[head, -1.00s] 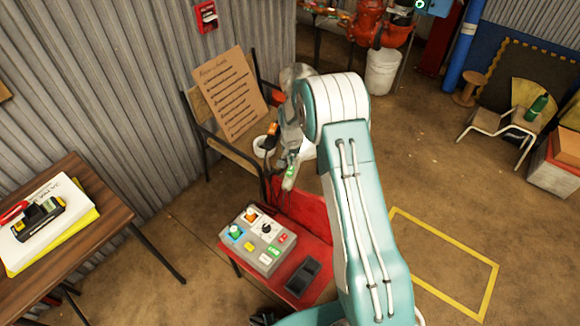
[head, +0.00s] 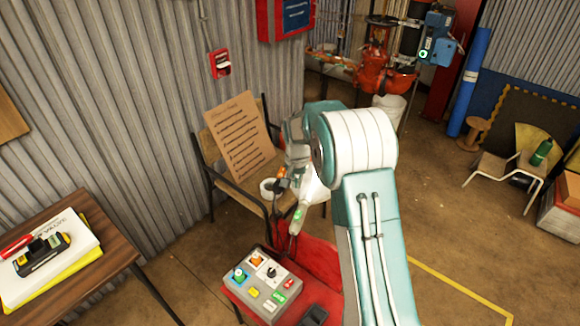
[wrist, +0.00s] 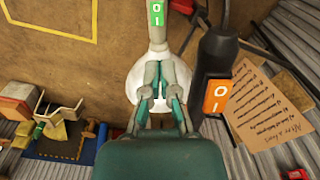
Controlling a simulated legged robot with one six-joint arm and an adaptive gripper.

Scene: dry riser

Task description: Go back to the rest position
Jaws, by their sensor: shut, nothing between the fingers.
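My gripper (wrist: 160,84) shows in the wrist view with its two grey and teal fingers together and nothing between them. A white rounded body with a green O/I label (wrist: 156,15) lies behind the fingertips in that view; I cannot tell whether they touch. A black body with an orange O/I label (wrist: 216,96) is just right of the fingers, apart from them. In the head view my arm is bent, its white elbow at the centre. The wrist is beyond the elbow, and my fingers are largely hidden there.
A grey control box (head: 262,287) with coloured buttons sits on a red surface (head: 318,262) below the wrist. A chair holding a written board (head: 238,138) stands by the corrugated wall. A wooden table (head: 118,240) is at left.

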